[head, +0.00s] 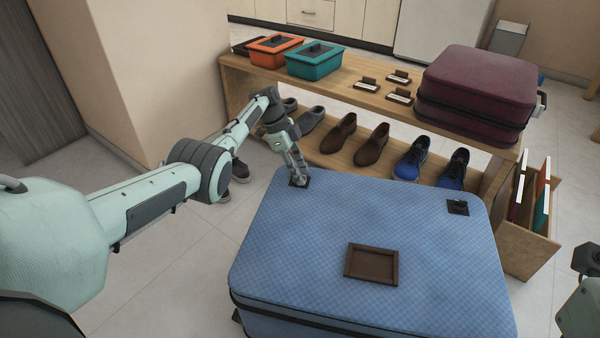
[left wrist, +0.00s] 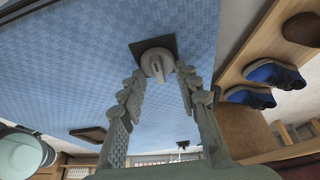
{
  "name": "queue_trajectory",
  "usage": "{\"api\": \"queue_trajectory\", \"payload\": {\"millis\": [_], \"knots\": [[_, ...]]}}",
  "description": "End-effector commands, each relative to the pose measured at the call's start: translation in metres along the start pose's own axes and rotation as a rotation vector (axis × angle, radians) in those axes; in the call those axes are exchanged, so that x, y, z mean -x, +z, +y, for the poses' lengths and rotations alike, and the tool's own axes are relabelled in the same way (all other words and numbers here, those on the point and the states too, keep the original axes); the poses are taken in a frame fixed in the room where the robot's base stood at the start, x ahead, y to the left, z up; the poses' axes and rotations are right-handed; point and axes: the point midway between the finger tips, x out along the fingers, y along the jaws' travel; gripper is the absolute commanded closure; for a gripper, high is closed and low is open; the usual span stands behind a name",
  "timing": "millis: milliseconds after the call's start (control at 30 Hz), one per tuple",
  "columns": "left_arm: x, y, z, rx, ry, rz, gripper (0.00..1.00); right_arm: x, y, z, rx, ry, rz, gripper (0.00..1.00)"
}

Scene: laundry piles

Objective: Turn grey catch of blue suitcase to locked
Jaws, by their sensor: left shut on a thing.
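The blue suitcase (head: 325,225) lies flat in front of me, its lid shut. The grey catch (left wrist: 157,65) sits on a dark square plate (left wrist: 150,47) near a corner of the lid. My left gripper (head: 297,178) reaches down to that plate at the suitcase's far left corner. In the left wrist view the fingertips (left wrist: 160,75) are shut on the grey catch, one on each side. In the head view the gripper mostly hides the catch.
A second dark catch (head: 457,207) and a brown frame (head: 372,263) are on the lid. Behind stands a wooden bench (head: 345,92) with an orange box (head: 273,50), a teal box (head: 315,61), a maroon suitcase (head: 478,85) and shoes below. A wooden file box (head: 530,250) stands right.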

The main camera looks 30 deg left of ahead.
Motion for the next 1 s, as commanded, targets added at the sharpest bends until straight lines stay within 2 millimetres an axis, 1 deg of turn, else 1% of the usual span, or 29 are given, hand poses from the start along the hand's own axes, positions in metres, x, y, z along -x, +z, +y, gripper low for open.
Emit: {"api": "queue_trajectory", "payload": {"millis": [167,200,367,633,733,867,1000], "knots": [[0.0,0.002,0.0,0.001,0.001,-0.004,0.97,0.0,0.0,0.0,0.0,0.0,0.0,0.6],[0.0,0.002,0.0,0.001,0.001,-0.004,0.67,0.0,0.0,0.0,0.0,0.0,0.0,0.6],[0.0,0.001,0.0,0.001,0.0,-0.003,0.47,0.0,0.0,0.0,0.0,0.0,0.0,0.6],[0.0,0.001,0.0,0.001,0.0,-0.001,0.47,0.0,0.0,0.0,0.0,-0.001,-0.002,0.6],[0.005,0.001,0.0,0.001,-0.001,-0.001,0.47,0.0,0.0,0.0,0.0,-0.001,-0.003,0.6],[0.023,0.001,-0.001,0.0,-0.004,-0.002,0.47,0.0,0.0,0.0,0.0,-0.001,-0.003,0.6],[0.054,0.001,-0.001,0.001,-0.004,-0.002,0.47,0.0,0.0,0.0,0.0,0.0,-0.002,0.6]]}}
